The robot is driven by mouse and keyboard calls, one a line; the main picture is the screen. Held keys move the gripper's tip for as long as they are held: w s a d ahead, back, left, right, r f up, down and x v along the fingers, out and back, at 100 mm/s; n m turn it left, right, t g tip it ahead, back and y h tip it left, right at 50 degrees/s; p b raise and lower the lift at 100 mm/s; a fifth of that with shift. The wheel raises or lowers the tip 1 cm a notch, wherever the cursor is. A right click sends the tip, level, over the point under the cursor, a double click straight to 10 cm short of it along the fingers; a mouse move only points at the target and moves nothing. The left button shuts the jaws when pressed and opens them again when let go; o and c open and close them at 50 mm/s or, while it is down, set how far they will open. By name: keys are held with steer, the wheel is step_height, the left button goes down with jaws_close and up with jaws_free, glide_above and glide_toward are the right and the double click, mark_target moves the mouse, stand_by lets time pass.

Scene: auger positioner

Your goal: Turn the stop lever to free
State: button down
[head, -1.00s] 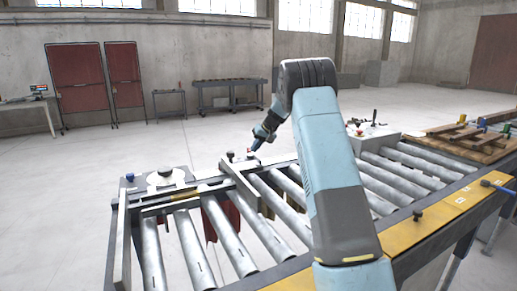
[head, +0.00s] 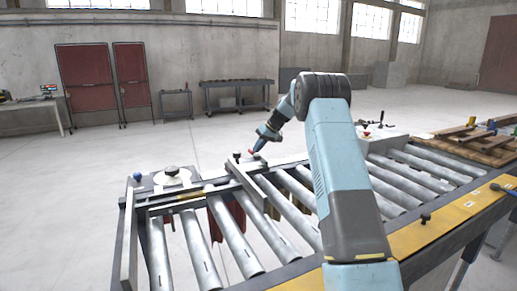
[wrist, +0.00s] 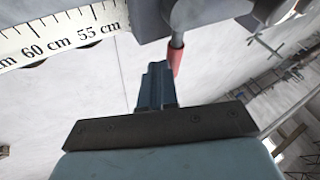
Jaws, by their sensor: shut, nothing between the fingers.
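The stop lever shows in the wrist view as a grey rod with a red grip (wrist: 176,58) hanging from a grey block (wrist: 200,12). My gripper (wrist: 155,75) is shut and empty. Its fingertips are just left of the red grip in the wrist view; I cannot tell whether they touch. In the head view my gripper (head: 256,150) points down at the stop (head: 245,163) on the far side of the roller conveyor, beside a small red tip (head: 251,153). The lever's pivot is not clear to see.
A measuring scale (wrist: 60,38) marked 55 and 60 cm runs at the upper left of the wrist view. The conveyor rollers (head: 190,238) lie in front of the stop. A black knob (head: 237,156) stands close left of my gripper. Boards (head: 465,145) lie at the right end.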

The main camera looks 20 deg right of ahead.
steer(key=w+d+f+v, duration=0.1)
steer(key=d+v, duration=0.1)
steer(key=v, duration=1.1)
steer(key=s+a+r+m+h, duration=0.1)
steer(key=s+a+r, duration=0.3)
steer(key=s, duration=0.5)
steer(key=s+a+r+h, duration=0.2)
steer(key=s+a+r, duration=0.25)
steer(key=s, duration=0.55)
steer(key=s+a+r+m+h, duration=0.1)
steer(key=s+a+r, duration=0.25)
steer(key=s, duration=0.55)
steer(key=s+a+f+t+h, duration=0.1)
steer(key=s+f, duration=0.3)
steer(key=s, duration=1.1)
steer(key=s+a+f+m+t+h, duration=0.1)
steer(key=s+f, duration=0.3)
steer(key=s, duration=1.1)
steer(key=shift+s+f, duration=0.2)
